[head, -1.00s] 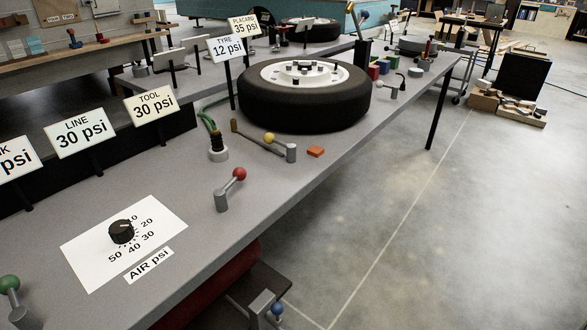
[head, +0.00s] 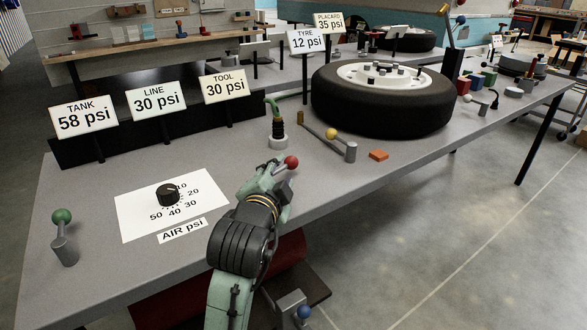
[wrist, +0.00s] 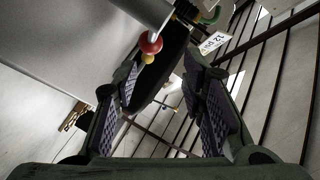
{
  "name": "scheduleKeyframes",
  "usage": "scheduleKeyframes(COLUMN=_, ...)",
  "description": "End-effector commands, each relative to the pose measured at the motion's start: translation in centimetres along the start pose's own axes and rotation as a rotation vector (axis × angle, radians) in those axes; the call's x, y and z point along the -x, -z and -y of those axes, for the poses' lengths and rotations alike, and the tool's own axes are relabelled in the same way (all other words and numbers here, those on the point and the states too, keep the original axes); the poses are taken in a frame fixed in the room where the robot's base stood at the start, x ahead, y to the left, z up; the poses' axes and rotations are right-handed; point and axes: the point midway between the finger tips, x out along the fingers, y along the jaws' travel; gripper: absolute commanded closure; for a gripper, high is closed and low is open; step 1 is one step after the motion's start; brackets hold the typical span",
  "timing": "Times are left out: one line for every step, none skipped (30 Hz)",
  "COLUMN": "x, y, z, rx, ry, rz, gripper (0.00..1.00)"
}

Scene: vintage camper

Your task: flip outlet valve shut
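A red-knobbed lever (head: 291,162) stands at the bench's front edge, its post largely hidden by my arm. A green-knobbed lever (head: 62,238) stands at the left end, and a yellow-knobbed lever (head: 331,133) lies past the red one. None is labelled as the outlet valve. My gripper (head: 279,168) is beside the red-knobbed lever in the head view. In the wrist view my gripper (wrist: 163,72) has its pads apart with nothing held between them. The red knob (wrist: 151,42) and a grey cylinder (wrist: 145,10) show just beyond the fingertips; contact cannot be told.
Signs show TANK (head: 84,118) 58 psi, LINE 30 psi and TOOL 30 psi. An air dial (head: 168,194) sits left of my arm. A hose fitting (head: 278,130) and a tyre (head: 383,100) stand beyond. A blue-knobbed part (head: 304,312) is below the bench edge. Open floor lies right.

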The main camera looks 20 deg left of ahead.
Motion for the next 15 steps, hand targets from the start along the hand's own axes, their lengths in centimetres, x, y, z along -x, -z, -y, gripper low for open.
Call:
scheduleKeyframes(x=-0.3, y=-0.1, z=-0.8, rx=-0.01, ry=-0.025, rz=0.005, gripper=0.62)
scheduleKeyframes(x=-0.5, y=-0.1, z=-1.0, rx=-0.015, ry=-0.035, rz=0.006, gripper=0.62)
scheduleKeyframes(x=-0.9, y=-0.1, z=-1.2, rx=-0.017, ry=-0.042, rz=0.006, gripper=0.62)
scheduleKeyframes(x=-1.3, y=-0.1, z=-1.2, rx=-0.018, ry=-0.043, rz=0.007, gripper=0.62)
scheduleKeyframes(x=-1.7, y=-0.1, z=-1.2, rx=-0.018, ry=-0.043, rz=0.006, gripper=0.62)
scheduleKeyframes(x=-2.3, y=0.0, z=-1.2, rx=-0.017, ry=-0.043, rz=0.006, gripper=0.62)
scheduleKeyframes(x=-2.9, y=-0.1, z=-1.2, rx=-0.017, ry=-0.043, rz=0.006, gripper=0.62)
scheduleKeyframes(x=-3.4, y=0.0, z=-1.2, rx=-0.018, ry=-0.042, rz=0.007, gripper=0.62)
scheduleKeyframes(x=-4.2, y=0.0, z=-1.2, rx=-0.016, ry=-0.042, rz=0.006, gripper=0.62)
scheduleKeyframes(x=-4.8, y=0.0, z=-1.2, rx=-0.016, ry=-0.042, rz=0.006, gripper=0.62)
scheduleKeyframes(x=-5.4, y=0.0, z=-1.2, rx=-0.016, ry=-0.041, rz=0.006, gripper=0.62)
scheduleKeyframes(x=-6.2, y=-0.1, z=-1.2, rx=-0.016, ry=-0.041, rz=0.007, gripper=0.62)
scheduleKeyframes(x=-6.8, y=0.0, z=-1.2, rx=-0.016, ry=-0.04, rz=0.006, gripper=0.62)
scheduleKeyframes(x=-7.3, y=0.0, z=-1.3, rx=-0.016, ry=-0.041, rz=0.006, gripper=0.62)
scheduleKeyframes(x=-8.0, y=0.0, z=-1.3, rx=-0.016, ry=-0.039, rz=0.006, gripper=0.62)
